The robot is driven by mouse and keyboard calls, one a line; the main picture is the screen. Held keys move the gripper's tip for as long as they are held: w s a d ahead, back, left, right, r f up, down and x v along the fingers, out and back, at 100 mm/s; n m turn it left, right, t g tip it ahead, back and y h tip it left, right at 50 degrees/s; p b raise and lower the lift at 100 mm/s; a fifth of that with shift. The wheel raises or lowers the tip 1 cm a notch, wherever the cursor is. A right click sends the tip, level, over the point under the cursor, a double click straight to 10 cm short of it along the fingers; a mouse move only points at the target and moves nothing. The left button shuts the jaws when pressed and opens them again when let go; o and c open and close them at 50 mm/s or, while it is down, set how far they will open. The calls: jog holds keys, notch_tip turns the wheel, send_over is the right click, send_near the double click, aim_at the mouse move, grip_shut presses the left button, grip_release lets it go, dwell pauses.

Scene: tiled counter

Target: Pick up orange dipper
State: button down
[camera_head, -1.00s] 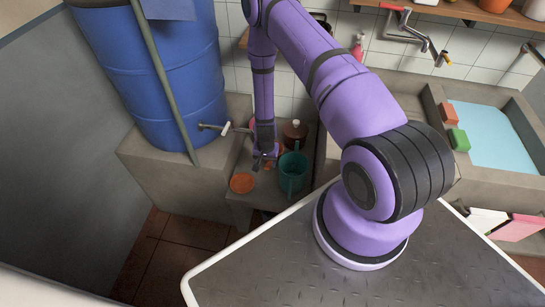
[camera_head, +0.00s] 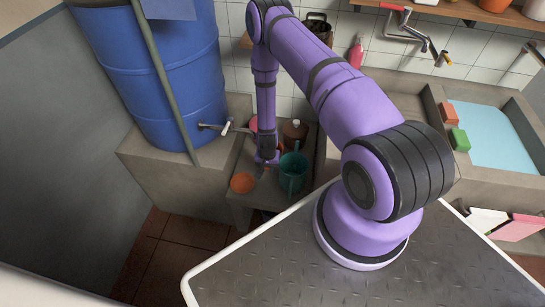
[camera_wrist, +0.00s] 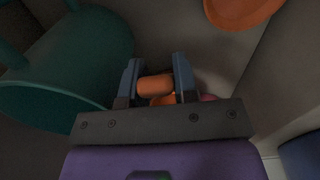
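An orange rounded piece (camera_wrist: 155,85), which looks like part of the orange dipper, lies between the two fingers of my gripper (camera_wrist: 157,77) in the wrist view. The fingers appear to touch it on both sides. More orange shows just behind it, mostly hidden by the gripper body. In the head view my gripper (camera_head: 267,161) points down over the low ledge, left of the teal pitcher, and its fingertips are small and dark. An orange round dish or cup (camera_head: 242,183) stands apart at the ledge's left edge; it also shows in the wrist view (camera_wrist: 238,10).
The teal pitcher (camera_head: 292,174) stands close to the gripper's right; it fills the left of the wrist view (camera_wrist: 70,65). A brown lidded pot (camera_head: 296,131) stands behind. A blue barrel (camera_head: 160,80) and tap (camera_head: 222,127) are at left.

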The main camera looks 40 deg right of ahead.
jog(key=shift+r, duration=0.15)
jog(key=shift+r, duration=4.9)
jog(key=c, duration=1.6)
grip_release()
grip_shut()
